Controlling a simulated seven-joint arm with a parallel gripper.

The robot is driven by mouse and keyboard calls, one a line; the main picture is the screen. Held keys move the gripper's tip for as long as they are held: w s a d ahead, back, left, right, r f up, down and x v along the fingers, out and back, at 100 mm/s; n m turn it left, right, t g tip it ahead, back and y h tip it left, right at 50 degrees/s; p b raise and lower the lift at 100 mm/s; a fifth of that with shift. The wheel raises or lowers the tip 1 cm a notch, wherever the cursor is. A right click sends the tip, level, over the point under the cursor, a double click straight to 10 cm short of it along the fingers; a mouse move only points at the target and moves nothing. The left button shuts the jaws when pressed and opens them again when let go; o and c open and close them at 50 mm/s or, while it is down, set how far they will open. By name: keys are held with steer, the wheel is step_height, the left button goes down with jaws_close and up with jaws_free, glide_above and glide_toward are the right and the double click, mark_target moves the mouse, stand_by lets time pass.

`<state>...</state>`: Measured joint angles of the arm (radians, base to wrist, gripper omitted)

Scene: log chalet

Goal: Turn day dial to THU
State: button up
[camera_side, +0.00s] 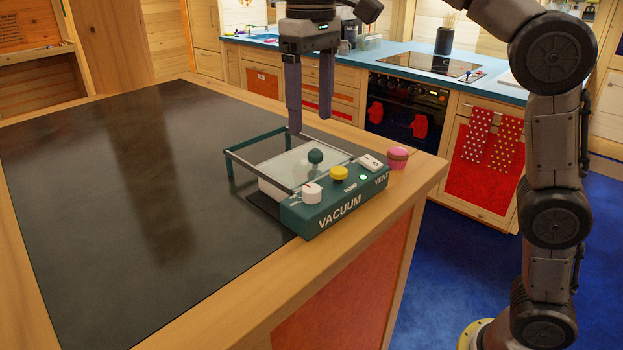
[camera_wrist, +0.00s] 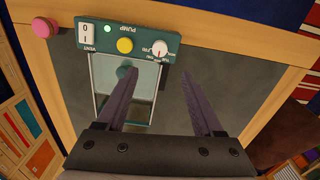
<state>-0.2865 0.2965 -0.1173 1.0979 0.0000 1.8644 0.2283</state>
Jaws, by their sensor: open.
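The white dial (camera_side: 312,193) with a small red mark stands on the front left of the teal VACUUM panel (camera_side: 345,206). In the wrist view the dial (camera_wrist: 160,48) has tiny day lettering around it, upside down, too small to tell which day the mark meets. My gripper (camera_side: 311,122) is open and empty, pointing down above the glass-lidded frame behind the panel. It is above and apart from the dial. In the wrist view the dial lies beyond the fingertips (camera_wrist: 161,74), roughly in line with the gap between them.
A yellow button (camera_side: 339,173), a lit green lamp (camera_side: 363,178) and a white vent switch (camera_side: 371,162) share the panel. A dark green knob (camera_side: 315,156) tops the glass lid. A pink cupcake-like object (camera_side: 398,158) stands right. The dark tabletop (camera_side: 120,210) is clear leftward.

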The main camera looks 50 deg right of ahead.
mark_target(311, 188)
step_height(311, 188, down, 12)
steer(key=shift+f, duration=0.25)
stand_by(0.4)
jaws_close()
